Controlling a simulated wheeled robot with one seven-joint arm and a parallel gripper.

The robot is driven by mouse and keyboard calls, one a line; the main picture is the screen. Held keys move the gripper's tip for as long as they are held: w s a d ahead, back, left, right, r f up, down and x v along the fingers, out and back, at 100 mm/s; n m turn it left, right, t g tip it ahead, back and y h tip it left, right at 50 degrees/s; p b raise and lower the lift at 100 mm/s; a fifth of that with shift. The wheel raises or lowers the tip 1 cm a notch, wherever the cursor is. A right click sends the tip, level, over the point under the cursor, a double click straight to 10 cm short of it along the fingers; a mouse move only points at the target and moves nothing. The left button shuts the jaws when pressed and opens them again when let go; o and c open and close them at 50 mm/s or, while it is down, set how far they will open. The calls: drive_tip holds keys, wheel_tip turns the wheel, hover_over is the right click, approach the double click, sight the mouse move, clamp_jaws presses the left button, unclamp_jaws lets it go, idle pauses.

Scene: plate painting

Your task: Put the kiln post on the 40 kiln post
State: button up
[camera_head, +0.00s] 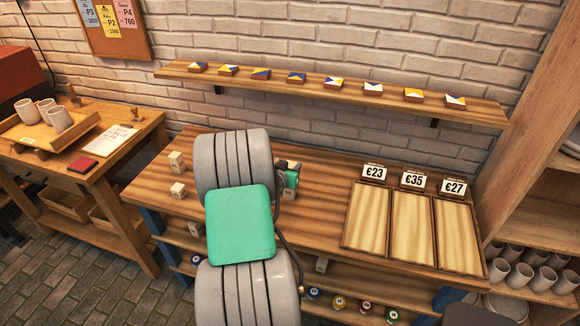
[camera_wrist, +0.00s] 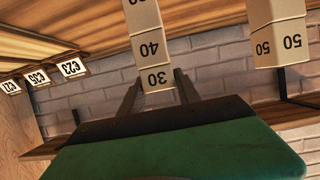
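In the wrist view, which looks upside down, the post marked 30 (camera_wrist: 157,78) lies between the two fingertips of my gripper (camera_wrist: 159,82). The fingers run close along both its sides; whether they press on it is unclear. The 40 kiln post (camera_wrist: 150,48) adjoins it in one line, on the side nearer the tabletop, with no visible gap. The line carries on past the picture's top edge. A post marked 50 (camera_wrist: 277,42) stands apart to the right.
Small pale posts (camera_head: 177,160) (camera_head: 178,190) stand on the left of the wooden table (camera_head: 320,195). Three price-marked panels (camera_head: 366,215) lie on its right. A wall shelf (camera_head: 330,88) with several painted tiles runs behind. The table's middle, right of my arm, is mostly clear.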

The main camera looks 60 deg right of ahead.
drive_tip(key=o, duration=0.4)
drive_tip(key=shift+c, duration=0.2)
